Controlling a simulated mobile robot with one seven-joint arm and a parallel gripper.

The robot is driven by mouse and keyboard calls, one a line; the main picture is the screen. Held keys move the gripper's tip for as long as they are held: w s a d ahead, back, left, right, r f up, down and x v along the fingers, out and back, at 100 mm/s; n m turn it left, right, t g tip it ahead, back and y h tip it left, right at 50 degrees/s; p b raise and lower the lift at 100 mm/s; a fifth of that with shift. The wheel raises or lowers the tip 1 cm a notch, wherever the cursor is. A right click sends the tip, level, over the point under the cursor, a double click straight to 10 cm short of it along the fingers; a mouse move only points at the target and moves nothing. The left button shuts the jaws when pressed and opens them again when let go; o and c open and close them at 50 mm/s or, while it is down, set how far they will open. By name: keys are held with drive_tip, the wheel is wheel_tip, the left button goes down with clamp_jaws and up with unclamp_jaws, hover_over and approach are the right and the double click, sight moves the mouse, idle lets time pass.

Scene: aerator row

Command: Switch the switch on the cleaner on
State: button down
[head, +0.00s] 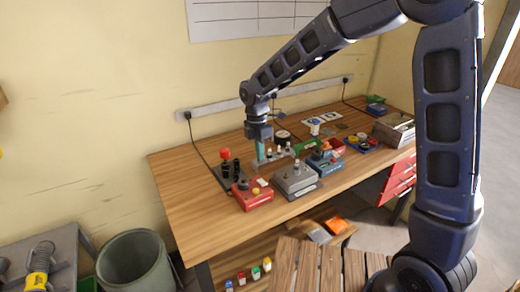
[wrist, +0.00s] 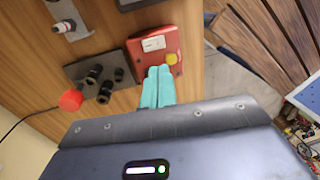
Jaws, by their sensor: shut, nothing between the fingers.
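Several devices stand in a row on the wooden bench, and I cannot tell which is the cleaner. A red box (head: 253,197) has a yellow button and a dark knob; it also shows in the wrist view (wrist: 140,52) with a white label. A grey box (head: 294,181) with an upright lever stands to its right, and a blue-grey box (head: 325,162) further right. A dark plate (head: 222,180) carries black knobs and a red mushroom knob (wrist: 71,100). My gripper (head: 261,158) is above the bench; its teal fingers (wrist: 158,75) are together and empty, near the red box in the wrist view.
The bench (head: 180,190) has free room at its left end. A power strip (head: 215,108) with cables runs along the wall. A bin (head: 133,262) stands at lower left.

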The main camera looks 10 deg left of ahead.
sight(263, 184)
drive_tip(key=f, duration=0.6)
drive_tip(key=s+d+f, duration=0.1)
drive_tip(key=f, duration=0.3)
